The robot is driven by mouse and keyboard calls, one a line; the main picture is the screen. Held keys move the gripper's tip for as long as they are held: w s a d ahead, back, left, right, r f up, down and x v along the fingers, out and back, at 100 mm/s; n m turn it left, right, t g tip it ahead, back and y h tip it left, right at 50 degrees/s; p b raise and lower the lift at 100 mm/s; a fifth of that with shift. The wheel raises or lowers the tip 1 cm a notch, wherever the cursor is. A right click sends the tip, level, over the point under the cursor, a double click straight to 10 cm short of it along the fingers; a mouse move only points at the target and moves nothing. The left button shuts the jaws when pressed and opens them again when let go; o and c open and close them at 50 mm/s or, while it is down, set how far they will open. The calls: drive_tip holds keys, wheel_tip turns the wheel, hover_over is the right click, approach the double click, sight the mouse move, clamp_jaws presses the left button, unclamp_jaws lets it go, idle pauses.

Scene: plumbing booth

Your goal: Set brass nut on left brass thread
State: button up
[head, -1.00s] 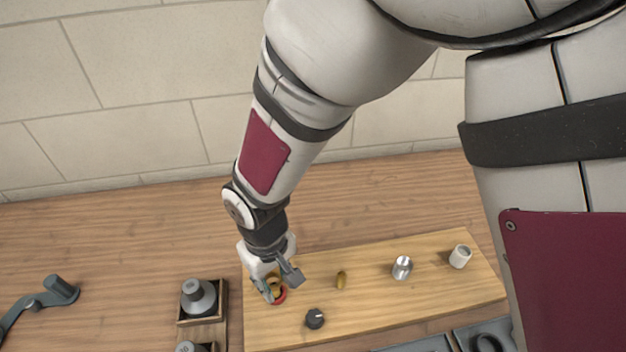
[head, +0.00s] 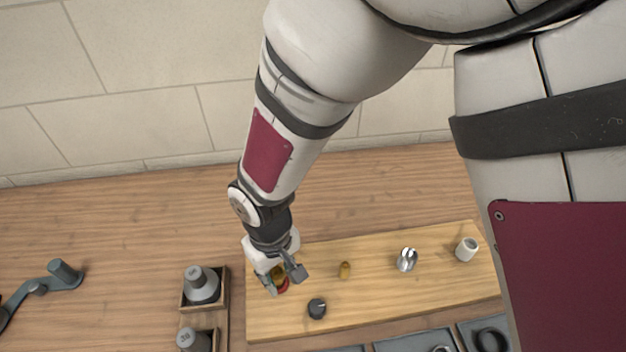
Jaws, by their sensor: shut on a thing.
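My gripper (head: 283,277) is at the left end of the wooden board, pointing down, with its two grey fingers shut on a small brass piece (head: 278,271), which looks like the brass nut. A red ring (head: 283,287) shows right at the fingertips, below the brass piece. The fingers partly hide this spot. I cannot tell whether the nut touches a thread there.
The wooden board (head: 375,290) also carries a dark knob-like fitting (head: 317,308), a shiny metal fitting (head: 407,259) and a white fitting (head: 466,249). Grey weights in a wooden holder (head: 201,285) stand left. A grey wrench-like tool (head: 62,275) lies far left. Grey trays (head: 410,345) line the front.

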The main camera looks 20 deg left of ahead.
drive_tip(key=shift+m+p, duration=1.3)
drive_tip(key=shift+m, duration=0.5)
idle(0.4)
drive_tip(key=shift+w+f+m+p, duration=0.1)
drive_tip(key=shift+w+m+p, duration=0.15)
drive_tip(key=shift+m+p, duration=0.65)
idle(0.6)
drive_tip(key=o, duration=1.3)
drive_tip(key=shift+c, duration=0.2)
drive_tip(key=shift+s, duration=0.15)
drive_tip(key=o, duration=0.8)
drive_tip(key=shift+s, duration=0.1)
drive_tip(key=shift+r+p, duration=1.05)
drive_tip(key=shift+r, duration=1.45)
